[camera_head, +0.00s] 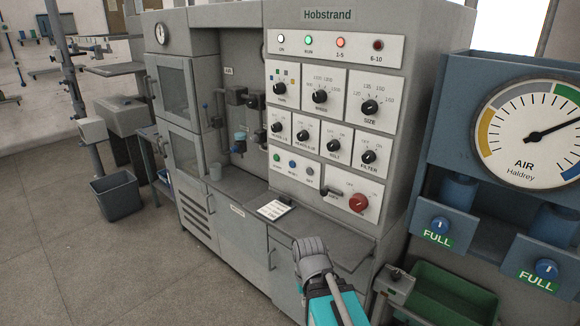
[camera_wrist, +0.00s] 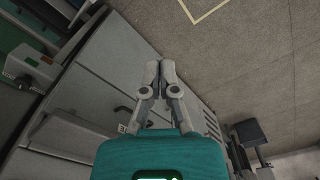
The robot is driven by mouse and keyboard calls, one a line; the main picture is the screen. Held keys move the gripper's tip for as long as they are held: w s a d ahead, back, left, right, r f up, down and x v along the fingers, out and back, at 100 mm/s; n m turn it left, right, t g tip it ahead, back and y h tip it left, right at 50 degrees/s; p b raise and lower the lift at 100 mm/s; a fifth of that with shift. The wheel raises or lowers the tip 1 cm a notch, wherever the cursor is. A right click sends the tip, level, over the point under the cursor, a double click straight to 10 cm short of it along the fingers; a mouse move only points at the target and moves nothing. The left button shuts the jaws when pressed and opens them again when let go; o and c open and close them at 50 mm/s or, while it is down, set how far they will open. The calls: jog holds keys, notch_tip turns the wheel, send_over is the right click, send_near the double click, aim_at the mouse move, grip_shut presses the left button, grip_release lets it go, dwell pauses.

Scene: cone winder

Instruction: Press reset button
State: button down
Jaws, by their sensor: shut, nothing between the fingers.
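The Hobstrand winder's grey front (camera_head: 440,38) carries white control panels. Its lowest left panel has a row of three small buttons: a green one (camera_head: 277,158), a blue one (camera_head: 292,164) and a grey one (camera_head: 309,171). Their labels are too small to read surely; the middle one seems to be reset. My gripper (camera_wrist: 160,68) is shut and empty in the wrist view, with its fingertips together.
A red rotary switch (camera_head: 358,203) and a dark handle (camera_head: 331,191) sit right of the buttons. A paper card (camera_head: 274,209) lies on the ledge below. A blue air-gauge unit (camera_head: 453,112) and a green bin (camera_head: 446,292) stand at right.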

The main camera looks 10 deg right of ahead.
jog(key=shift+w, duration=0.1)
jog(key=w+a+r+m+t+y+b, duration=0.1)
jog(key=w+a+t, duration=0.15)
jog(key=w, duration=0.55)
jog(key=w+a+r+t+y+b, duration=0.15)
jog(key=w+t, duration=0.25)
jog(key=w, duration=0.4)
jog(key=w+a+r+m+t+y+b, duration=0.1)
jog(key=w+a+r+t, duration=0.15)
jog(key=w, duration=0.65)
jog(key=w+d+r+m+t+h+b, duration=0.1)
jog(key=w+r+m+t+h, duration=0.2)
jog(key=w+r+m+t, duration=0.2)
jog(key=w+d+r+m+t+h+b, duration=0.1)
jog(key=w+d+r+m+t+h, duration=0.1)
jog(key=w+r+m+t, duration=0.4)
jog(key=shift+w+r+h+b, duration=0.35)
jog(key=shift+w+h, duration=0.5)
jog(key=shift+w, duration=1.8)
jog(key=shift+w+d, duration=0.1)
jog(key=shift+d, duration=0.05)
